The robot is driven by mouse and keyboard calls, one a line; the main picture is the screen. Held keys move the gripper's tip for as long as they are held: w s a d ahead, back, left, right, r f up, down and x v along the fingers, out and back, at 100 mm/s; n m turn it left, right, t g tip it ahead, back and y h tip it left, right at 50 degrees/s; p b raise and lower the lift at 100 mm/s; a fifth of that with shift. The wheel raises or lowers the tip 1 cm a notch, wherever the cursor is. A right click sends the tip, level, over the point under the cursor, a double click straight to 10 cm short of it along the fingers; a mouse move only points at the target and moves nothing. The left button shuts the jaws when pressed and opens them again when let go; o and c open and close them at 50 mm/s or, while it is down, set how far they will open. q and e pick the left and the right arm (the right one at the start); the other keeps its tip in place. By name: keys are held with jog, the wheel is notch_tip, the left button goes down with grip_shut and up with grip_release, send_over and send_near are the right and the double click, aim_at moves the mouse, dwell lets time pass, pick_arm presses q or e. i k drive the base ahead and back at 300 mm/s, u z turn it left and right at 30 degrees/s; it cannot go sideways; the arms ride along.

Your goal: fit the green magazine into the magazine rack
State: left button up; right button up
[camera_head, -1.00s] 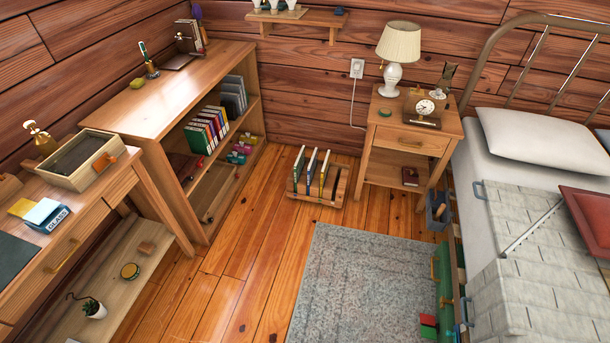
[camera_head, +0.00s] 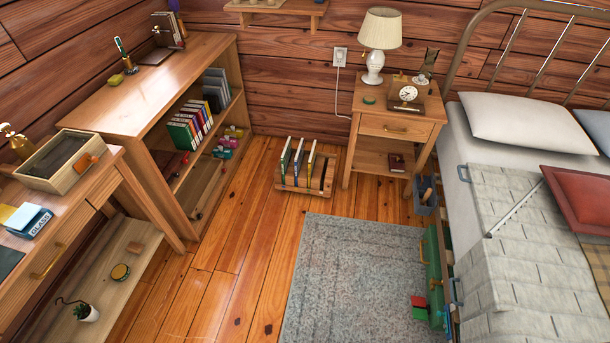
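The magazine rack (camera_head: 297,187) is a low wooden stand on the plank floor, between the bookcase and the nightstand. A few slim magazines (camera_head: 298,160) stand upright in its left and middle parts, with pale, yellowish and dark edges. The right part of the rack looks empty. I cannot make out for certain which magazine, if any, is the green one. Neither of my grippers is in view.
A bookcase (camera_head: 155,90) with books stands left, a desk (camera_head: 85,215) at near left. The nightstand (camera_head: 390,125) with a lamp is right of the rack. A grey rug (camera_head: 355,275) and the bed (camera_head: 500,260) lie nearer. A green object (camera_head: 435,265) is beside the bed. Bare floor (camera_head: 235,255) fronts the rack.

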aim_at(306, 173)
jog(key=z, duration=0.35)
jog(key=i, duration=1.25)
jog(key=u, duration=0.8)
jog(key=i, duration=1.05)
jog(key=u, duration=0.9)
